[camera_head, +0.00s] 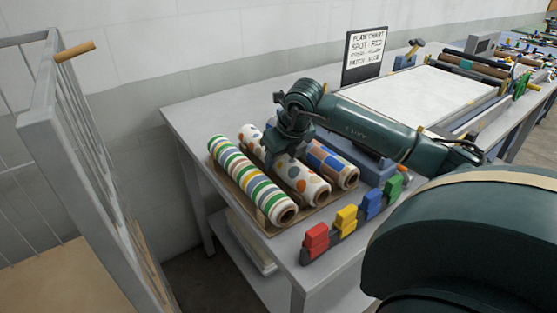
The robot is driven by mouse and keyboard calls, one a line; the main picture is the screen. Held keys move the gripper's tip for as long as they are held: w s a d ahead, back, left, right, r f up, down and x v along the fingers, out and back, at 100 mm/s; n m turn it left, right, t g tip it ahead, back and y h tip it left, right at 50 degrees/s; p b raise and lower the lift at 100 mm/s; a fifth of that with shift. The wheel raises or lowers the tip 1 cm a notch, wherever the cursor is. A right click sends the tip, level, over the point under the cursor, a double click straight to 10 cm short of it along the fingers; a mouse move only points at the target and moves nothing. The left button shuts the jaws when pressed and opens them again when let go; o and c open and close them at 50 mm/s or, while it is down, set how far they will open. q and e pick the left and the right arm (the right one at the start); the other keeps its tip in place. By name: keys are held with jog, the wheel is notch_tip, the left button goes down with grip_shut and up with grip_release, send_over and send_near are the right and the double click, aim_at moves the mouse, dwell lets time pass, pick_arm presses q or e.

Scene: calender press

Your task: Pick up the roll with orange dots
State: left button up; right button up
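The roll with orange dots (303,180) is white with orange and grey dots. It lies in the middle of a shallow brown tray (270,231), between a striped roll (246,178) and a checked roll (341,172). My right gripper (271,158) points down over the middle of the dotted roll and hides part of it. The fingertips are dark and small, so I cannot tell whether they touch the roll or are open. My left gripper is not in view.
Red, yellow, blue and green blocks (346,218) stand along the table's front edge. A sign (364,54) stands at the back. A white sheet (430,92) lies on the bench to the right. A grey rail cage (75,150) stands left of the table.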

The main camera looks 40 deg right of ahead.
jog(key=c, duration=0.6)
jog(key=shift+r, duration=0.1)
jog(key=shift+c, duration=0.2)
